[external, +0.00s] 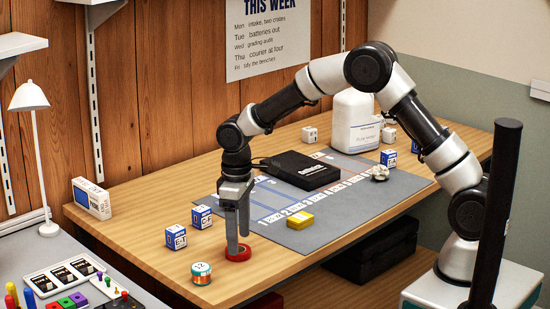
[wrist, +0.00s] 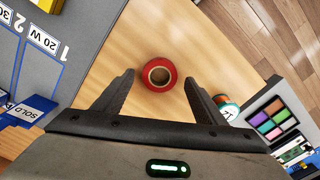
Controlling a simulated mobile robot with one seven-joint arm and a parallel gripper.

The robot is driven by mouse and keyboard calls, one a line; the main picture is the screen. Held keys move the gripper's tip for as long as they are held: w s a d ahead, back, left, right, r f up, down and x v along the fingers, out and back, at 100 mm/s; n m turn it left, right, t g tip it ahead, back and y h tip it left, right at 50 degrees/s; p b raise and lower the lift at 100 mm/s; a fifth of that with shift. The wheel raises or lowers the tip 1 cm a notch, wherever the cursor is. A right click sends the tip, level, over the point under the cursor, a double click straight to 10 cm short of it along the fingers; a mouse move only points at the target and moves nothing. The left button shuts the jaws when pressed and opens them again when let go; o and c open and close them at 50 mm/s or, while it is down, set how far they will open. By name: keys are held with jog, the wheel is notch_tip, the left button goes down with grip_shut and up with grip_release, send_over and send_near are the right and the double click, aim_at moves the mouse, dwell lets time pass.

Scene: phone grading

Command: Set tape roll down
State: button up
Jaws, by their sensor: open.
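The red tape roll (external: 239,254) lies flat on the wooden bench near its front edge, just off the grey mat. My gripper (external: 238,247) points down over the tape roll in the external view. In the wrist view my gripper (wrist: 160,85) is open, with bare wood visible between each finger and the roll. How far the fingertips are above the wood is hard to tell.
A round tin (external: 201,273) stands left of the roll. Blue-and-white boxes (external: 176,237) stand behind it. The grey mat (external: 330,237) holds a yellow block (external: 300,218) and a black case (external: 300,171). A white jug (external: 355,125) is at the back. Bare wood surrounds the roll.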

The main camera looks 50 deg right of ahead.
jog(key=s+d+r+m+t+p, duration=0.1)
jog(key=s+d+r, duration=0.15)
jog(key=r, duration=0.65)
jog(key=s+d+r+p, duration=0.15)
jog(key=d+r, duration=0.25)
jog(key=r, duration=0.5)
jog(key=s+d+r+m+t, duration=0.1)
jog(key=s+d, duration=0.3)
jog(key=s, duration=0.3)
jog(key=s+d+r+m+t, duration=0.2)
jog(key=s+d, duration=0.2)
jog(key=s, duration=0.4)
jog(key=s+d+r+m+t+b, duration=0.1)
jog(key=s+d, duration=0.3)
jog(key=s, duration=0.4)
jog(key=shift+d+r+m+t, duration=0.2)
jog(key=shift+r+m+t, duration=0.1)
jog(key=shift+r+m, duration=0.3)
jog(key=shift+r, duration=0.1)
